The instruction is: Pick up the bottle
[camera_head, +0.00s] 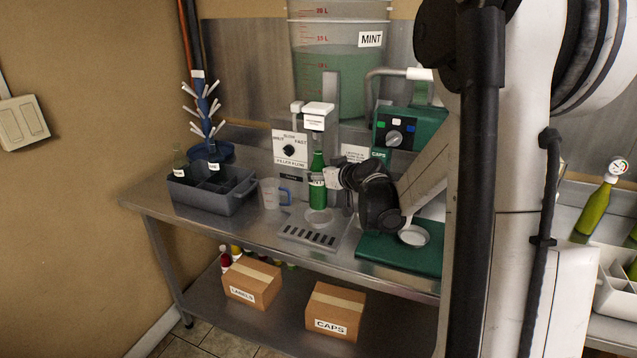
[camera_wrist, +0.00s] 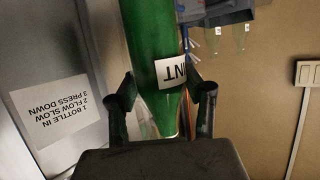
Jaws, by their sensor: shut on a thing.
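A green bottle (camera_head: 318,197) with a white label stands upright, or nearly so, under the white filler head (camera_head: 317,115). Its base is at or just above the drip tray (camera_head: 312,232); I cannot tell if it touches. My gripper (camera_head: 327,178) reaches it from the right at label height and is shut on it. In the wrist view the bottle (camera_wrist: 152,50) appears upside down, with part of the label "MINT" showing. The two dark fingers of my gripper (camera_wrist: 163,92) lie on either side of it.
A measuring jug (camera_head: 270,193) and a grey crate (camera_head: 213,190) with bottles stand to the left. A green capping machine (camera_head: 400,255) is close on the right. A filler panel (camera_head: 289,152) is behind, below a large MINT bucket (camera_head: 340,70). Boxes (camera_head: 334,312) sit on the lower shelf.

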